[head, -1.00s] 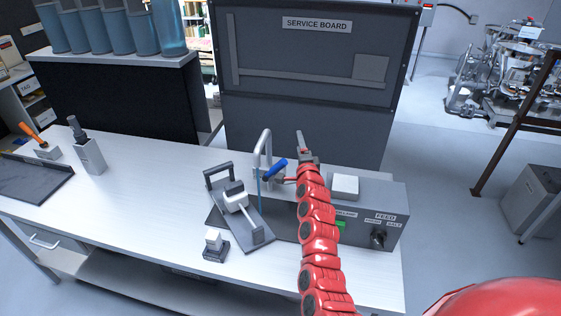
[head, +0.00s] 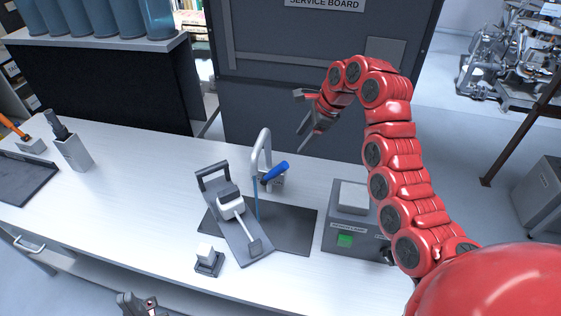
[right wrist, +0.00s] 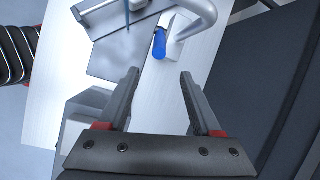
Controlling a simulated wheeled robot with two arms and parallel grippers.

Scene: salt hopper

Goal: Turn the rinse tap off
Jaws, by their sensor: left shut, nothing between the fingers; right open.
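The rinse tap (head: 264,155) is a grey curved spout with a blue lever handle (head: 275,172) that slants up to the right. A thin blue stream (head: 257,200) runs down from the spout. My right gripper (head: 301,121) is open and empty, behind and above the tap, touching nothing. In the right wrist view the blue handle (right wrist: 159,43) shows beyond the open fingers (right wrist: 160,75), with the spout (right wrist: 203,18) beside it. My left gripper (head: 137,302) is at the bottom edge, partly cut off, shut and empty, far from the tap.
A dark mat (head: 291,228) lies under the tap. A grey tilted stand with a white-headed tool (head: 231,207) stands in front left of it. A grey control box (head: 345,226) with a green button is right.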

